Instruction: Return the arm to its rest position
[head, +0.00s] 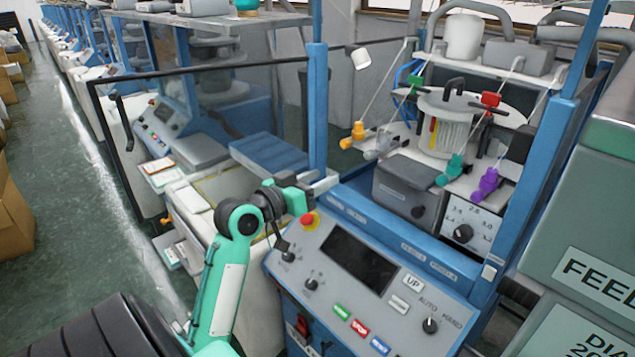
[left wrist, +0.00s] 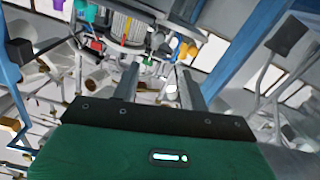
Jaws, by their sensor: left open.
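My left arm (head: 228,290), teal with dark joints, rises from the lower middle of the head view and bends right at its elbow. My left gripper (head: 322,184) is at its end, by the blue post and above the back left corner of the control panel (head: 325,237). In the left wrist view the gripper (left wrist: 160,88) shows two grey fingers spread apart with nothing between them. Beyond them is the machine's yarn area, seen tilted. My right gripper is not in view.
A red and yellow stop button (head: 309,220) lies just below the gripper. The blue post (head: 317,110) and a dark-framed clear door (head: 215,110) stand close behind. Coloured yarn guides (head: 487,183) are to the right. The aisle floor (head: 75,220) at left is clear.

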